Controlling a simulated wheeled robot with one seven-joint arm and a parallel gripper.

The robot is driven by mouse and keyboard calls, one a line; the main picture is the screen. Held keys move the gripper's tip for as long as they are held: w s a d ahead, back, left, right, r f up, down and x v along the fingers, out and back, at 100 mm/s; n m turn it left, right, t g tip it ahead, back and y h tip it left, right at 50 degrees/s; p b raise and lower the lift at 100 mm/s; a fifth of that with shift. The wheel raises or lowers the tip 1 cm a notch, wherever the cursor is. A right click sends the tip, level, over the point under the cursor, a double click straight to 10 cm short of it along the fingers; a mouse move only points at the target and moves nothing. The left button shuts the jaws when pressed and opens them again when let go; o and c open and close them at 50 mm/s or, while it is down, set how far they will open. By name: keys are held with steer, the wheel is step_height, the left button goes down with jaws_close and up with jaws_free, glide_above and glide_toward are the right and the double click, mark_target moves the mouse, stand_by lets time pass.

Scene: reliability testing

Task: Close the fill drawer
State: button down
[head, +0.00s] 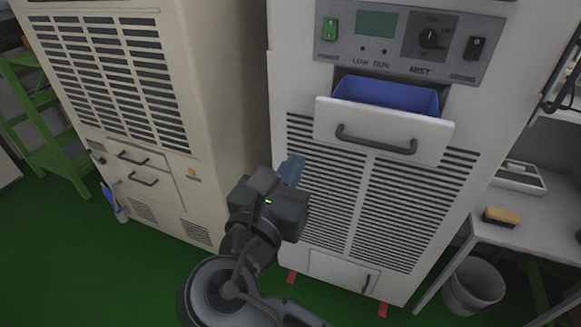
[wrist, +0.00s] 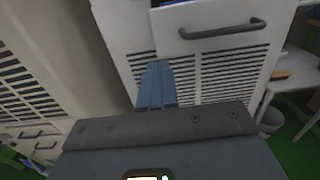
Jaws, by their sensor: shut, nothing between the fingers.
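The fill drawer (head: 383,131) is a white front with a dark bar handle, pulled out of the right-hand white cabinet below its control panel. Its blue inside (head: 385,95) shows above the front. In the wrist view the drawer front (wrist: 222,22) is at the top, with its handle across it. My gripper (head: 291,168) is below and left of the drawer, apart from it, in front of the cabinet's louvres. Its blue fingers are shut with nothing between them; they also show in the wrist view (wrist: 156,85).
A beige cabinet (head: 105,90) with louvres stands at the left. At the right, a white table (head: 525,222) carries a tray and a yellow-topped block (head: 502,216), with a bin (head: 472,286) below. Green floor (head: 100,270) is clear at lower left.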

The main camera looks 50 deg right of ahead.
mark_target(320, 122)
steer(key=x, duration=1.1)
steer(key=shift+d, duration=0.2)
steer(key=shift+w+d+p, duration=0.1)
steer(key=shift+d+p, duration=0.2)
steer(key=shift+p, duration=0.15)
steer(key=p+x, duration=0.7)
steer(key=x, duration=0.7)
steer(key=shift+d, duration=0.45)
steer(key=shift+p, duration=0.35)
